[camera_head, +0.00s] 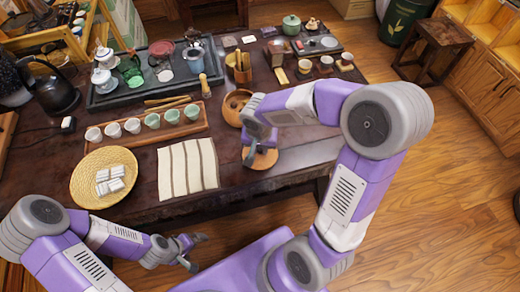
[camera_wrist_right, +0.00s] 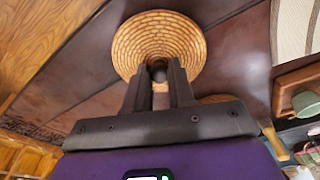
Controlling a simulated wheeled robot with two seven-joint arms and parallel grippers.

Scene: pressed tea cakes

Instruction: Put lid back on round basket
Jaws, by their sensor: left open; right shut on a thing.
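The round woven lid (camera_head: 264,160) is near the front of the dark table, below my right gripper (camera_head: 251,152). In the right wrist view the lid (camera_wrist_right: 135,45) faces the camera, and my right gripper (camera_wrist_right: 159,72) is shut on its dark knob. I cannot tell whether the lid touches the table. The round basket (camera_head: 228,106) stands just behind, uncovered, partly hidden by my right arm. A woven edge (camera_wrist_right: 215,99), probably the basket's, shows behind the gripper in the wrist view. My left gripper (camera_head: 192,252) is open and empty, in front of the table.
A pale slatted mat (camera_head: 187,170) lies left of the lid. A woven tray (camera_head: 85,187) with several white packets is further left. A wooden tray (camera_head: 150,137) with several cups lies behind the mat. A cup with bamboo tools (camera_head: 243,72) stands behind the basket.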

